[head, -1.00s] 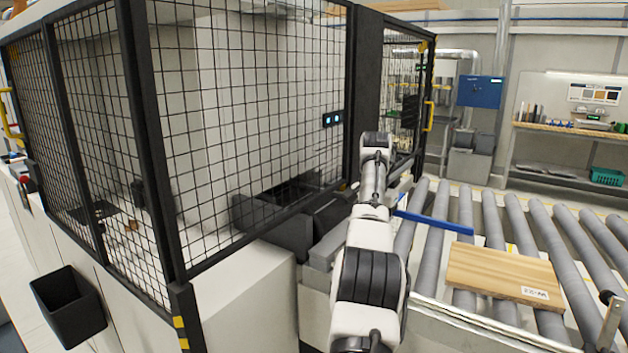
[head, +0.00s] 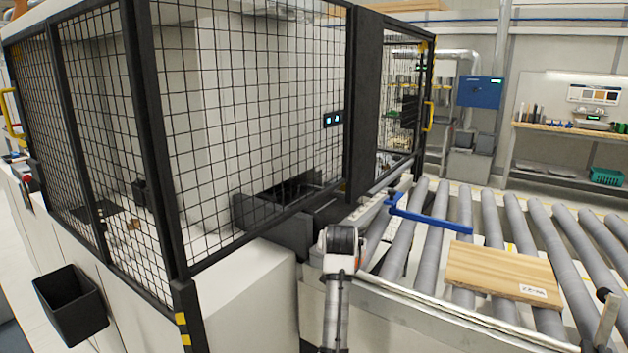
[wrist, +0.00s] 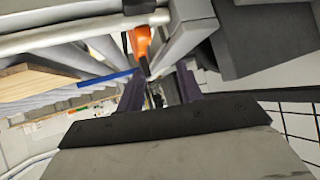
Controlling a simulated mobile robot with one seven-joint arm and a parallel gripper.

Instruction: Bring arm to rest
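My arm (head: 338,264) shows in the head view, low and folded beside the near end of the roller conveyor, in front of the fenced machine. Its gripper end is hidden in that view. In the wrist view my gripper (wrist: 160,90) has two dark purplish fingers standing apart, with a gap between them. I see no workpiece held in the gap. An orange part (wrist: 141,42) shows beyond the fingers; I cannot tell what it belongs to.
A wooden board (head: 503,272) with a white label lies on the rollers (head: 432,254). A blue bar (head: 430,216) crosses the rollers behind it. The mesh fence (head: 240,120) stands left of my arm. A black bin (head: 71,304) hangs at the lower left.

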